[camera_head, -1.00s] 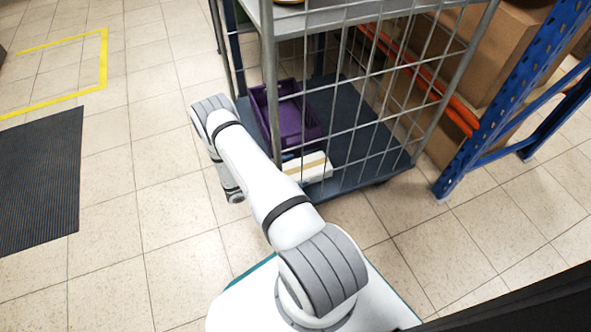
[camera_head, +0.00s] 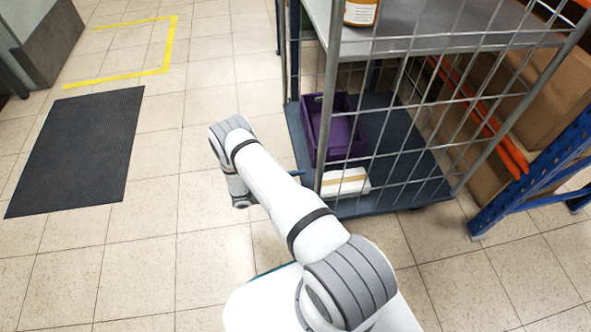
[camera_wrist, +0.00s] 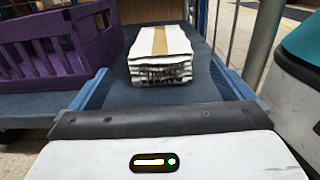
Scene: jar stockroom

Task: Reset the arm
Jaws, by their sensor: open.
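My white arm (camera_head: 275,190) reaches out over the floor beside a wire-sided cart in the head view, its wrist bent down. My gripper (camera_wrist: 163,88) shows in the wrist view, with its two blue fingers spread wide apart and nothing held between them. Beyond the fingertips a white box with a tan strip (camera_wrist: 160,45) lies on the cart's lower deck, apart from the fingers. The same box shows in the head view (camera_head: 346,182). The gripper is mostly hidden behind my arm in the head view.
A purple crate (camera_wrist: 55,50) stands left of the box on the deck. The cart (camera_head: 328,120) has wire mesh sides; an amber jar (camera_head: 360,12) stands on its upper shelf. A blue rack upright (camera_head: 540,170) is at right. Floor with a dark mat (camera_head: 80,150) is clear at left.

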